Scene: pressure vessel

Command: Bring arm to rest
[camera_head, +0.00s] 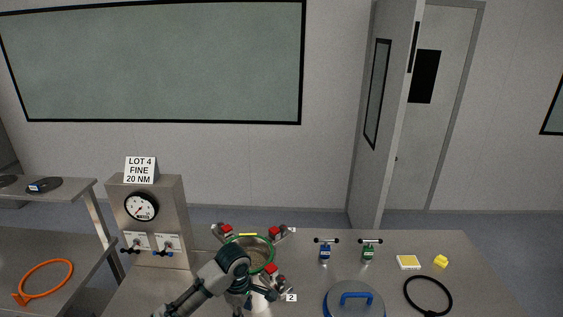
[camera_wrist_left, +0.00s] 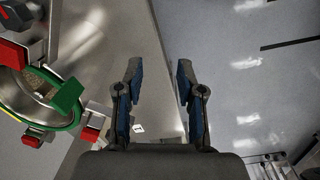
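My left arm (camera_head: 208,283) comes in from the lower left of the head view and bends down in front of the pressure vessel. My left gripper shows in the left wrist view (camera_wrist_left: 160,95), its two blue-padded fingers apart with nothing between them. The open vessel (camera_head: 258,254) has a green ring on its rim and red-capped clamps around it; my arm hides part of its front. The vessel also shows at the left of the wrist view (camera_wrist_left: 30,103), apart from the fingers. My right gripper is not in view.
A gauge panel (camera_head: 150,218) stands left of the vessel. A blue-handled lid (camera_head: 338,304), black ring (camera_head: 407,289), blue bottle (camera_head: 325,255), green bottle (camera_head: 368,254), yellow-topped pad (camera_head: 408,262) and yellow piece (camera_head: 441,261) are on the right. An orange ring (camera_head: 69,270) lies on the left table.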

